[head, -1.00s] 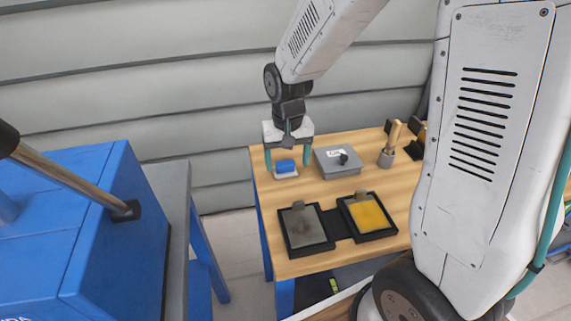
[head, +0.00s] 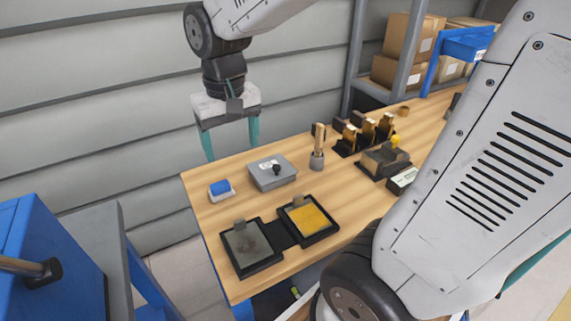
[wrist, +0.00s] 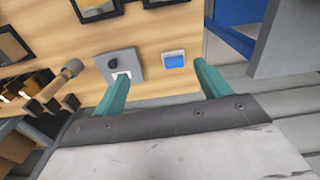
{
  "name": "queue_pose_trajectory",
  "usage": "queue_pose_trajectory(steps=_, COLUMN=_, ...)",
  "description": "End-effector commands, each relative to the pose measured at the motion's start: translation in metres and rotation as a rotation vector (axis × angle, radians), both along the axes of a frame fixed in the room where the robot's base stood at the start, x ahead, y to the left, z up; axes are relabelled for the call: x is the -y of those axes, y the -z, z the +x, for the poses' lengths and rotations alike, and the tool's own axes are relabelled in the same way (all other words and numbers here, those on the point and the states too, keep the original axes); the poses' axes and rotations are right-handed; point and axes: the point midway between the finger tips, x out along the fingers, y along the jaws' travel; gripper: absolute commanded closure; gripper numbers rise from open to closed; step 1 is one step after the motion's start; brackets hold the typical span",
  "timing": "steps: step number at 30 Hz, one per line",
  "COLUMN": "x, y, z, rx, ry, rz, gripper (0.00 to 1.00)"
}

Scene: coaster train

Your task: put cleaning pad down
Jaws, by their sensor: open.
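The cleaning pad (head: 221,188) is a small blue block on a white base. It lies at the left back part of the wooden table, left of a grey lidded box (head: 271,172). My gripper (head: 231,152) is open, with its two teal fingers apart and nothing between them. In the head view it hangs above and behind the pad and box. In the wrist view the pad (wrist: 174,60) lies on the table beyond the spread fingers, apart from them.
Two black-framed trays, one grey (head: 248,246) and one yellow (head: 308,218), lie at the table's front. A brush in a holder (head: 317,158) and several dark fixtures stand to the right. A blue cabinet (head: 40,245) stands at the left.

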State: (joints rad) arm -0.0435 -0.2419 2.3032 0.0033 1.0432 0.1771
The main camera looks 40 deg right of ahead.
Motion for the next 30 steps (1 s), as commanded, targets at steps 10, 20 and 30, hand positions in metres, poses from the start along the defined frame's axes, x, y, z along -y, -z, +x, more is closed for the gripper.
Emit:
queue_pose_trajectory(steps=10, x=0.014, y=-0.027, z=-0.123, rx=0.065, ry=-0.099, rz=-0.012, gripper=0.24)
queue_pose_trajectory(steps=20, x=0.017, y=-0.023, z=-0.159, rx=0.077, ry=-0.133, rz=-0.018, gripper=0.24)
queue_pose_trajectory(steps=30, x=0.017, y=-0.023, z=-0.158, rx=0.077, ry=-0.133, rz=-0.018, gripper=0.24)
